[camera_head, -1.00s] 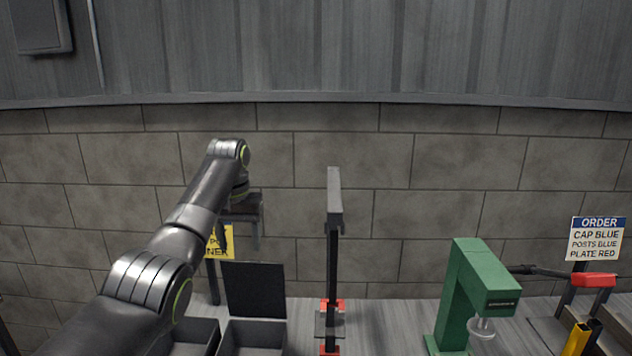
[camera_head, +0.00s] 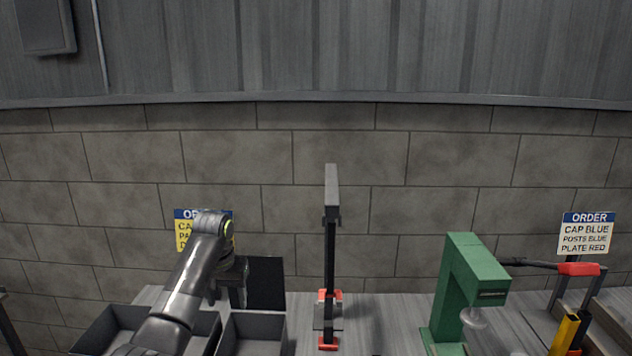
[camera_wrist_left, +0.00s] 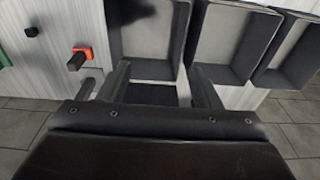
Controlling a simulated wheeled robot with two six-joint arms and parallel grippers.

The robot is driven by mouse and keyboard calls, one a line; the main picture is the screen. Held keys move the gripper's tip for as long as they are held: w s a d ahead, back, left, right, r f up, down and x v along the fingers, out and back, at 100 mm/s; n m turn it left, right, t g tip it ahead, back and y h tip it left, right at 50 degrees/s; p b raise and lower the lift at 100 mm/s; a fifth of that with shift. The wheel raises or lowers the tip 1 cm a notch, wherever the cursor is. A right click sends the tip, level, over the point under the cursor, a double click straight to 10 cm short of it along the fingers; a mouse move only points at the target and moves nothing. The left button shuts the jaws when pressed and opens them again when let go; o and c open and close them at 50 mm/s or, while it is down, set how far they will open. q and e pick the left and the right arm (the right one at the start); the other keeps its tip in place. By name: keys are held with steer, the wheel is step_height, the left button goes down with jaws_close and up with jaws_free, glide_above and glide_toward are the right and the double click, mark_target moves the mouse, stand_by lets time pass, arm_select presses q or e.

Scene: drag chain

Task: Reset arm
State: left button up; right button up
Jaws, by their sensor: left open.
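My left arm comes in from the lower left of the head view, and its gripper (camera_head: 231,290) points down above the dark bins. In the left wrist view the two fingers of my left gripper (camera_wrist_left: 160,88) are spread wide with nothing between them. They hang over the near edge of an open grey bin (camera_wrist_left: 146,45). My right arm and gripper do not show in either view.
Grey bins (camera_head: 252,316) stand at the left of the bench. A dark post with red clamps (camera_head: 330,270) rises mid-bench. A green press (camera_head: 462,285) stands right of it. An order sign (camera_head: 586,233) and yellow posts (camera_head: 565,335) are far right.

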arm_select(q)
steer(key=s+a+f+t, duration=0.1)
steer(key=s+a+f, duration=0.2)
steer(key=s+f, duration=0.7)
steer(key=s+a+f, duration=0.4)
steer(key=s+f, duration=0.6)
steer(key=s, duration=0.1)
steer(key=s+a+r+n+t+y, duration=0.1)
steer(key=s+a+r, duration=0.1)
steer(key=s, duration=1.1)
steer(key=s+a+r+t+y, duration=0.1)
steer(key=s+r, duration=0.1)
steer(key=s, duration=1.1)
step_height(320, 180, down, 26)
steer(key=w+a+g+b, duration=0.1)
steer(key=a+g+b, duration=0.1)
steer(key=b, duration=0.1)
steer(key=s+d+f+b, duration=0.1)
steer(key=s+f, duration=0.6)
steer(key=f, duration=0.3)
steer(key=s+f+g+h+b, duration=0.1)
steer(key=s+f, duration=0.7)
steer(key=f, duration=0.2)
steer(key=shift+s+d+f, duration=0.15)
steer(key=shift+s+d, duration=0.05)
steer(key=shift+d, duration=0.2)
